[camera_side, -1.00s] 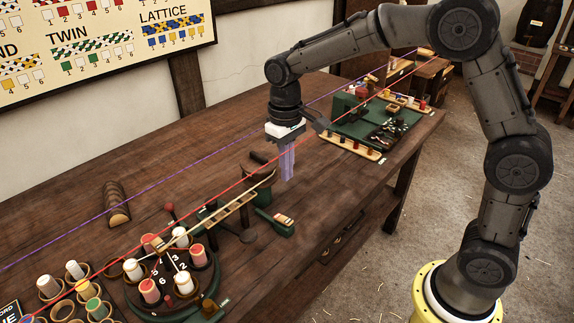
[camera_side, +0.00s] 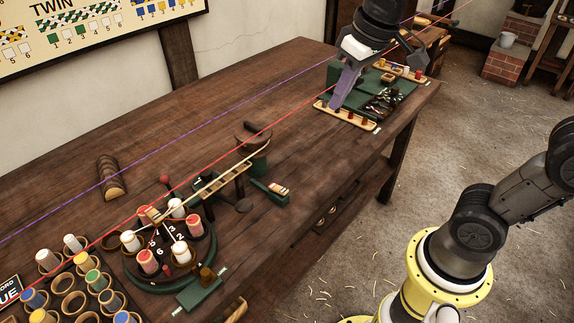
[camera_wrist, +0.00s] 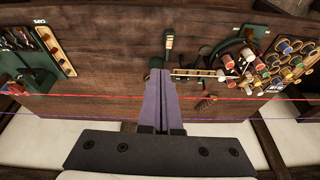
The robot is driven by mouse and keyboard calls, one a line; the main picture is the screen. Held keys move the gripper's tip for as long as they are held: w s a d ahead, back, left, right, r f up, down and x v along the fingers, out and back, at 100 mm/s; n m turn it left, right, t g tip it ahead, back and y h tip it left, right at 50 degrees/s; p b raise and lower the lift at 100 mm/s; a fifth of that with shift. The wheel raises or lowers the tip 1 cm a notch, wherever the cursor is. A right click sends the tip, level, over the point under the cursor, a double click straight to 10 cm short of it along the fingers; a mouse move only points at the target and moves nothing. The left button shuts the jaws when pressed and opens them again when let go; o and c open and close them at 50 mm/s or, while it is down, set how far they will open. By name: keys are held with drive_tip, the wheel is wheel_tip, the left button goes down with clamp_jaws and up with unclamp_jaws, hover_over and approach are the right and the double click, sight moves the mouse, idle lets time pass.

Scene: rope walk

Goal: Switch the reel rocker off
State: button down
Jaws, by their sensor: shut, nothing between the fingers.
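A small green block with a cream and reddish piece on its top (camera_side: 271,191) lies on the bench beside the green reel drum (camera_side: 256,160). It looks like the reel rocker, but its tilt is too small to read. It also shows in the wrist view (camera_wrist: 169,40), above my fingertips. My gripper (camera_side: 336,106) has long purple fingers, shut and empty. In the side view it hangs over the green work station at the bench's far right, well apart from the block. In the wrist view the fingers (camera_wrist: 160,73) partly cover the reel area.
A red cord (camera_side: 290,124) and a purple cord (camera_side: 235,99) run along the bench. A round braiding stand (camera_side: 170,250) with several bobbins stands at the front left. A green station (camera_side: 375,85) with trays is at the far right. The middle of the bench is mostly clear.

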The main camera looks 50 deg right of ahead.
drive_tip(key=s+d+f+t, duration=0.1)
drive_tip(key=s+t, duration=0.1)
drive_tip(key=s, duration=0.8)
drive_tip(key=c, duration=1.5)
unclamp_jaws()
drive_tip(key=s+f, duration=0.1)
drive_tip(key=f, duration=0.1)
drive_tip(key=s+f, duration=0.1)
drive_tip(key=s, duration=0.1)
drive_tip(key=shift+s+d+f, duration=0.15)
drive_tip(key=shift+f, duration=0.2)
drive_tip(key=shift+o, duration=1.3)
drive_tip(key=o, duration=0.6)
drive_tip(key=w+r, duration=0.4)
drive_tip(key=w, duration=0.1)
drive_tip(key=shift+c, duration=0.2)
drive_tip(key=g, duration=0.5)
hover_over(277, 187)
wheel_tip(277, 187, down, 13)
drive_tip(key=shift+n+g, duration=0.3)
wheel_tip(277, 187, down, 14)
